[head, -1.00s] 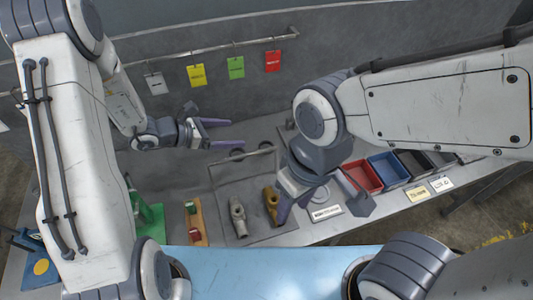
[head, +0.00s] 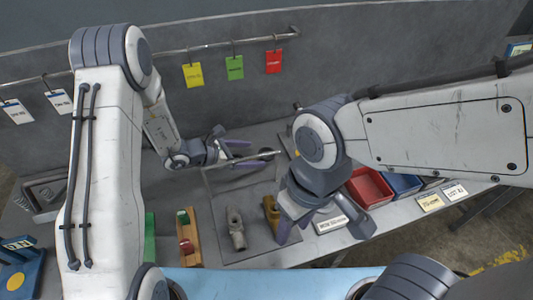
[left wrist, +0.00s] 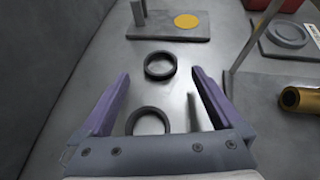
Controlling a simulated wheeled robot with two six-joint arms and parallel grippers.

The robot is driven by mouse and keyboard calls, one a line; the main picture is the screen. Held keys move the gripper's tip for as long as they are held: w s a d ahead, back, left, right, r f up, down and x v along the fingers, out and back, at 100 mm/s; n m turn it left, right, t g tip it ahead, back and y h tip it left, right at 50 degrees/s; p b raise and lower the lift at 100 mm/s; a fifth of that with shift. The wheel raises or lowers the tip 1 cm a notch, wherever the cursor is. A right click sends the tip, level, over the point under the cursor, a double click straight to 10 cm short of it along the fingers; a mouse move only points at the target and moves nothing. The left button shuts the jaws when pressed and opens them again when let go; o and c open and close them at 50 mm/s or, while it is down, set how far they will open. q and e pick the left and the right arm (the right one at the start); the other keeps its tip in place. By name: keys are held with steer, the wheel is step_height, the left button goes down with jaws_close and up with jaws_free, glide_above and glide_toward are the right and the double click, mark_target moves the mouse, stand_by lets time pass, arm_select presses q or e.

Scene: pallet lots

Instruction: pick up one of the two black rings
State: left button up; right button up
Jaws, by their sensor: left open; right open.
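In the left wrist view, one black ring (left wrist: 160,77) lies flat on the grey bench just beyond my left fingertips, roughly centred between them. The other black ring (left wrist: 148,109) lies nearer, between the fingers and partly hidden by the gripper body. My left gripper (left wrist: 160,74) is open and empty; no finger visibly touches a ring. In the head view, my left gripper (head: 243,152) is over the back of the bench, where I cannot clearly make out the rings.
A thin rail (head: 232,162) stands beside my left gripper. Grey (head: 236,232) and brass (head: 271,212) fittings lie in front. A plate with a yellow disc (left wrist: 187,21) lies beyond the rings. A red bin (head: 370,188) stands right; a wall rises behind.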

arm_select(q)
steer(key=shift+x, duration=1.95)
steer(key=shift+r, duration=0.1)
steer(key=c, duration=1.4)
